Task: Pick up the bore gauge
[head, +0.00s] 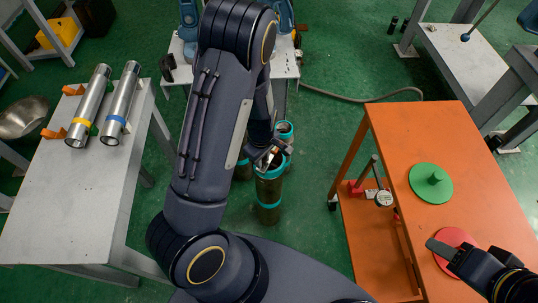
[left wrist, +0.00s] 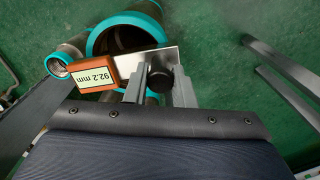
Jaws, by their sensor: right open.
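The bore gauge (left wrist: 118,82) has an orange-brown body with a readout of 92.2 mm, a metal plate and a black knob. My left gripper (left wrist: 163,88) has its two grey fingers on either side of the knob, apparently shut on it. In the head view my left gripper (head: 266,156) is at the mouth of a dark pipe with teal bands (head: 268,193); the gauge is small and partly hidden there. My right gripper (head: 445,254) is open over a red disc (head: 456,238) on the orange cart, and hides part of it.
Two steel pipes (head: 120,103) lie on the grey table (head: 85,195) at left. More teal-banded pipes stand beside the dark pipe. Green floor separates table and cart.

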